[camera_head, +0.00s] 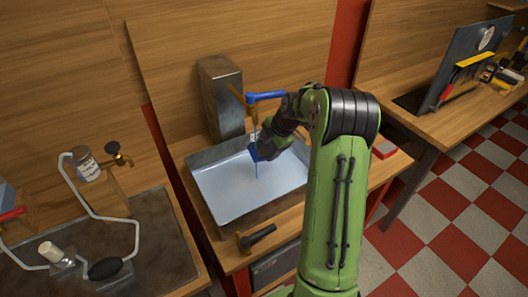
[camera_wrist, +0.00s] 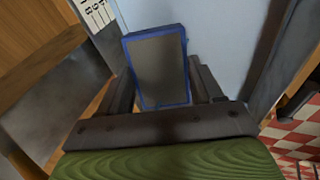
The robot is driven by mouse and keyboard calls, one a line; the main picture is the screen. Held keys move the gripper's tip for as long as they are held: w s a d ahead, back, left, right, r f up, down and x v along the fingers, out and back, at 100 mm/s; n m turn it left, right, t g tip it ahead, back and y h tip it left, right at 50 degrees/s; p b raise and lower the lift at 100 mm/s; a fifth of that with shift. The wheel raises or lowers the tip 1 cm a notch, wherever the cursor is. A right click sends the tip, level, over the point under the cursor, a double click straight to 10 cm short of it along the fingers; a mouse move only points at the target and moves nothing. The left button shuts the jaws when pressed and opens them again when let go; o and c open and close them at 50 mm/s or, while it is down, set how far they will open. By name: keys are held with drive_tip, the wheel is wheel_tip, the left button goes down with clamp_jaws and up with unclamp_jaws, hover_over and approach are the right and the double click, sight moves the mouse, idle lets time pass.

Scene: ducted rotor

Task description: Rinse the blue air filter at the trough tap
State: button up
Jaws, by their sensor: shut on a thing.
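The blue air filter (camera_wrist: 160,70), a blue frame around a grey-brown panel, is held between the fingers of my gripper (camera_wrist: 165,88) in the wrist view. In the head view the gripper (camera_head: 266,148) is over the trough (camera_head: 215,190), and the filter shows only as a small blue patch (camera_head: 254,153). The tap has a brass spout (camera_head: 237,95) and a blue lever (camera_head: 266,96) above the trough, on a grey metal post (camera_head: 221,95). A thin pale-blue line like a water stream falls from the spout, past the filter, into the trough. Whether it touches the filter is unclear.
A dark-handled hammer-like tool (camera_head: 256,238) lies on the bench in front of the trough. The left bench holds a jar (camera_head: 85,165), a brass valve (camera_head: 118,155) and white tubing. Another bench with a grey panel (camera_head: 462,65) stands right.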

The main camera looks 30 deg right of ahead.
drive_tip(key=s+d+b, duration=0.2)
drive_tip(key=s+d, duration=0.2)
drive_tip(key=s, duration=0.2)
drive_tip(key=shift+s, duration=0.4)
drive_tip(key=shift+d+r, duration=0.1)
idle(1.2)
drive_tip(key=s+d+r+p, duration=0.1)
drive_tip(key=s+d+r, duration=0.1)
drive_tip(key=s+r, duration=0.2)
drive_tip(key=shift+s+d+p, duration=0.15)
drive_tip(key=shift+d+p, duration=0.15)
drive_tip(key=shift+p, duration=0.05)
drive_tip(key=shift+f, duration=0.1)
idle(0.7)
